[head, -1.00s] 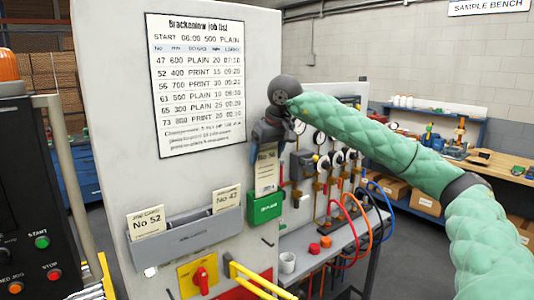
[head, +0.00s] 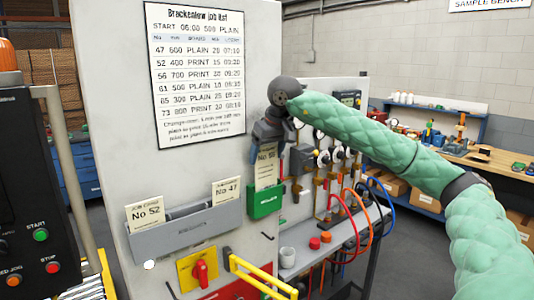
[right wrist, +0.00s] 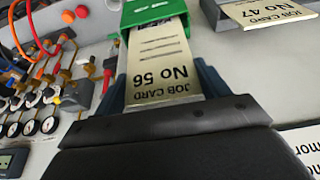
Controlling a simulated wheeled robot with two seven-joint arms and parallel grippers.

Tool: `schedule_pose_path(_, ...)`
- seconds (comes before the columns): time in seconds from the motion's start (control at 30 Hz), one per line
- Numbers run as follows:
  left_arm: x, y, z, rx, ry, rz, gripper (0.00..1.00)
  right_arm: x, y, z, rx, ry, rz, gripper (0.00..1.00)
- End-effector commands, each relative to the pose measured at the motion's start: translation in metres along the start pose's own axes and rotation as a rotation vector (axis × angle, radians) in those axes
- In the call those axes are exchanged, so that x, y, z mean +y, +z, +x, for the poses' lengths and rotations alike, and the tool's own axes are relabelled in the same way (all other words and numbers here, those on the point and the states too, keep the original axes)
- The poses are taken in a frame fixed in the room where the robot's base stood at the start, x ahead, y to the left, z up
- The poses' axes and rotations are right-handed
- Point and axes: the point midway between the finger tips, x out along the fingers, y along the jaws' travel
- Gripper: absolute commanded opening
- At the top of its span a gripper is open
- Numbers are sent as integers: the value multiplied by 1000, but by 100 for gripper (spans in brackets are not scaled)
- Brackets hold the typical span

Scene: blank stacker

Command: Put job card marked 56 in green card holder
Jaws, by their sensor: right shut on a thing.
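Job card No 56 (head: 265,172) is a cream card held upright at the green card holder (head: 264,202), on the right part of the grey panel. My right gripper (head: 267,148) is shut on the card's upper part, above the holder. In the right wrist view the card (right wrist: 160,60) runs between the fingers, and its far end goes into the mouth of the green holder (right wrist: 152,12). How deep it sits is hidden by the holder's front. My left gripper is not in view.
A grey rack (head: 185,232) left of the green holder carries job cards No 52 (head: 146,212) and No 47 (head: 227,191). The job list (head: 197,75) hangs above. Gauges and hoses stand close on the right. A red switch (head: 200,272) and yellow rail (head: 262,278) are below.

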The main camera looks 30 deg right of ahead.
Motion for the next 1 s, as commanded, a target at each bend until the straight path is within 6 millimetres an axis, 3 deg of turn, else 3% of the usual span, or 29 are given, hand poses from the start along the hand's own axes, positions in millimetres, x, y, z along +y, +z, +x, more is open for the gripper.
schedule_pose_path(0.53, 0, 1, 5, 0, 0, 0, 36, 0, 3, 6, 0, 0, 0, 41)
schedule_pose_path(0.57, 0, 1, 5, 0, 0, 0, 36, 0, 3, 6, 0, 0, 0, 78)
schedule_pose_path(0.67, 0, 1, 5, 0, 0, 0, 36, 0, 3, 6, 0, 0, 0, 97)
schedule_pose_path(1.0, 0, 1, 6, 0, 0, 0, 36, 0, 3, 5, 0, 0, 0, 99)
